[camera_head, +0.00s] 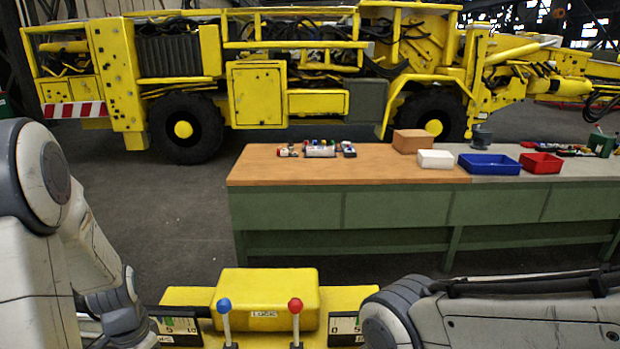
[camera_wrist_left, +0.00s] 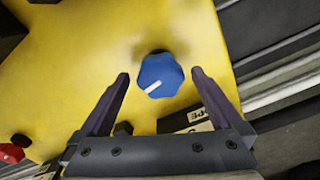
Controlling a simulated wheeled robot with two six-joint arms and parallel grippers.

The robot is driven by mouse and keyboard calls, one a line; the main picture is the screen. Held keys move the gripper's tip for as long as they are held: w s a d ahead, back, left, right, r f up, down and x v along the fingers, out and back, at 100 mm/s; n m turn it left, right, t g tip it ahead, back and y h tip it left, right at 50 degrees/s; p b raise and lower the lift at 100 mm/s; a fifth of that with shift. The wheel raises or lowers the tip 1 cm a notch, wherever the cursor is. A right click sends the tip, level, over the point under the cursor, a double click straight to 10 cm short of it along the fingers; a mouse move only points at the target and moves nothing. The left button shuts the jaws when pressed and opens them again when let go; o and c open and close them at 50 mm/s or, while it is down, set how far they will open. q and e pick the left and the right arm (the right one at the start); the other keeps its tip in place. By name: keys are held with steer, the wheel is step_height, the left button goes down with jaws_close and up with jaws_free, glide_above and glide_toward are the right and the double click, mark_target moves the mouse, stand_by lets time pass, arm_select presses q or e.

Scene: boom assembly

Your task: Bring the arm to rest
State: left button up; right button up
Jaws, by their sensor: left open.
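In the left wrist view my left gripper (camera_wrist_left: 161,75) is open, with one finger on each side of a blue knob (camera_wrist_left: 162,77) with a white mark. A red knob (camera_wrist_left: 11,153) with a white mark is at the lower left edge. In the head view a yellow console (camera_head: 265,290) carries a blue-topped lever (camera_head: 224,306) and a red-topped lever (camera_head: 295,306), both upright. My left gripper is out of sight there. My right arm lies across the lower right, its gripper not visible.
A yellow boom machine (camera_head: 258,95) stands behind a workbench (camera_head: 340,170). On the bench are a brown box (camera_head: 412,141), a white block (camera_head: 435,159), a blue tray (camera_head: 489,164) and a red tray (camera_head: 541,163). Bare floor lies between the console and the bench.

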arm_select(q)
steer(key=n+b, duration=0.1)
steer(key=n, duration=0.5)
steer(key=shift+f, duration=0.1)
steer(key=n+b, duration=0.1)
steer(key=n, duration=0.2)
steer(key=shift+n, duration=0.3)
steer(key=n+b, duration=0.1)
steer(key=n, duration=0.3)
step_height(320, 180, up, 7)
steer(key=shift+r, duration=0.65)
